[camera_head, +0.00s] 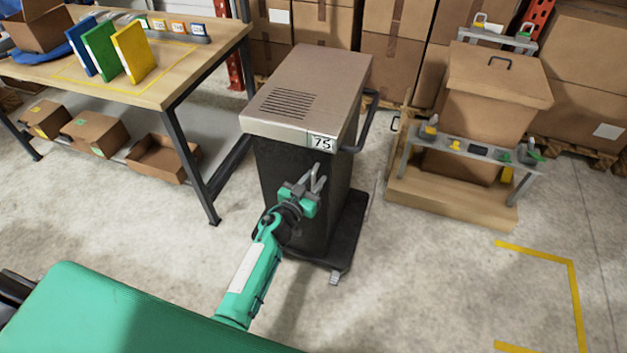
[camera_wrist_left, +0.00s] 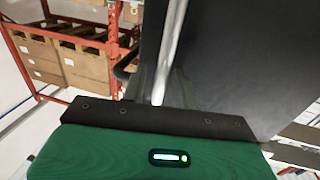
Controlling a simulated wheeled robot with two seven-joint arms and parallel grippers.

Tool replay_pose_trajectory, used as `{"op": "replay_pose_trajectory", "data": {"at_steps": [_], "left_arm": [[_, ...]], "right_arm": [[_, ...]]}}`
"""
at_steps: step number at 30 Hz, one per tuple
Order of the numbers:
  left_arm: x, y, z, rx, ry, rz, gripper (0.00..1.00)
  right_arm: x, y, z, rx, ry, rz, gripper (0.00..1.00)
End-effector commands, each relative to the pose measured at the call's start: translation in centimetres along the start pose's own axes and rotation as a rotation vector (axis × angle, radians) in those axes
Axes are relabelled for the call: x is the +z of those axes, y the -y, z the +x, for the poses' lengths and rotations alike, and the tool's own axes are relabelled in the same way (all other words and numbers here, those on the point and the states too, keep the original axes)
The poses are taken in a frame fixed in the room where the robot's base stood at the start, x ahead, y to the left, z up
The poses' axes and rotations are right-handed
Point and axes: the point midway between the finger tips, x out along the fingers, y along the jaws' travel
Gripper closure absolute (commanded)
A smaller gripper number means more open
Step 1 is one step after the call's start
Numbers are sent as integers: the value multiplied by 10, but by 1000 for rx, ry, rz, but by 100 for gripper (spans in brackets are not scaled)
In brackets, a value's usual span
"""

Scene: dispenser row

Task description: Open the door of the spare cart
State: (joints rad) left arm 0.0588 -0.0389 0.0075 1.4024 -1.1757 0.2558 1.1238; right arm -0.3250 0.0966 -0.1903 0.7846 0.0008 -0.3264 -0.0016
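The spare cart is a dark upright cabinet (camera_head: 285,185) with a brushed metal top (camera_head: 320,75) and a label reading 75 (camera_head: 321,143). It stands upright on a dark wheeled base. My left gripper (camera_head: 317,179) is at its front face, below the label, with two grey prongs against the dark panel. No opening shows in that face. In the left wrist view, a dark panel (camera_wrist_left: 235,60) fills the right side, and a silver bar (camera_wrist_left: 172,45) runs up the middle. I cannot tell whether that bar is a handle or a finger. My right gripper is out of view.
A wooden workbench (camera_head: 190,70) with binders stands left of the cart. The floor in front and right of the cart is clear, with yellow marking (camera_head: 575,300).

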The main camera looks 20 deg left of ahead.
Motion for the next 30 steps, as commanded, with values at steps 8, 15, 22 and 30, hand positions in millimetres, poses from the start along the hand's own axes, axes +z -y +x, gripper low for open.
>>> {"op": "replay_pose_trajectory", "data": {"at_steps": [8,15,22,30], "left_arm": [[0,0,2,0,0,0,70],[0,0,1,0,0,0,100],[0,0,0,6,1,1,100],[-3,3,-18,88,4,4,100]], "right_arm": [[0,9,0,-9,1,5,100],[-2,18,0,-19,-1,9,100],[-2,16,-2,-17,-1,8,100],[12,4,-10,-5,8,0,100]]}}
